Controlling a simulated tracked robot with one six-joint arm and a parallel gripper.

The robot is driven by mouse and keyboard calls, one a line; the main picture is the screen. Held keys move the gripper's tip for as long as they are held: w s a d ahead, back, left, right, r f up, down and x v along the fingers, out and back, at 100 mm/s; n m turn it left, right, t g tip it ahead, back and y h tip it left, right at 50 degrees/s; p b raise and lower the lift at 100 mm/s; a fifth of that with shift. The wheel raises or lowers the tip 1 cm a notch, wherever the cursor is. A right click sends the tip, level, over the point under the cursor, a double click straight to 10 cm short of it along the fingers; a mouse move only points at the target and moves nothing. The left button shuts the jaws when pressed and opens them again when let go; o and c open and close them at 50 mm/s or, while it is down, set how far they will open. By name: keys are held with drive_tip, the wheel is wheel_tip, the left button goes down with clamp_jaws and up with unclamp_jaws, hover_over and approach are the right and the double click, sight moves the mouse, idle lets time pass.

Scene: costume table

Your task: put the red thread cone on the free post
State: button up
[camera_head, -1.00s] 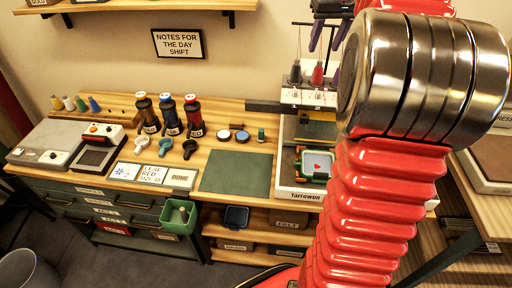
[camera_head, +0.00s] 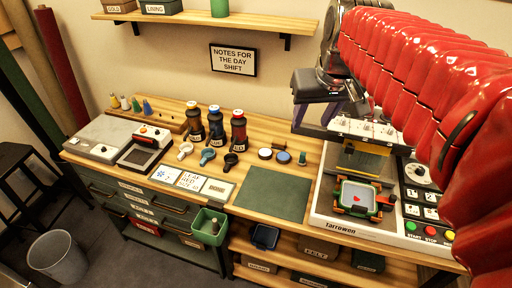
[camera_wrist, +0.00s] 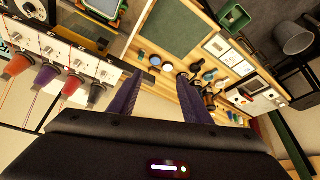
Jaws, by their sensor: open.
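A row of thread cones stands on the white top of the embroidery machine (camera_head: 322,215) in the wrist view: an orange-red cone (camera_wrist: 17,66), a purple cone (camera_wrist: 45,76), a red cone (camera_wrist: 72,84) and a grey cone (camera_wrist: 97,93). Thin threads run from some of them. My gripper (camera_wrist: 155,97) is open and empty, its two purple fingers apart, beside the grey cone and not touching it. In the head view my gripper (camera_head: 320,112) is above the machine's left side, and the cones are hidden there. I cannot make out a free post.
Small cones (camera_head: 136,104) stand on a wooden rack at the back left. Three dark bottles with coloured caps (camera_head: 214,122) stand mid-table. A green mat (camera_head: 275,192) lies bare left of the machine. A sign (camera_head: 233,60) hangs on the wall, below a shelf (camera_head: 240,20).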

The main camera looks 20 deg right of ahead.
drive_tip(key=s+a+f+n, duration=0.1)
drive_tip(key=s+a+f, duration=0.9)
drive_tip(key=s+a, duration=0.1)
drive_tip(key=shift+s+f+n+t+y, duration=0.3)
drive_tip(key=shift+s+f+n+y, duration=0.1)
drive_tip(key=shift+s, duration=0.45)
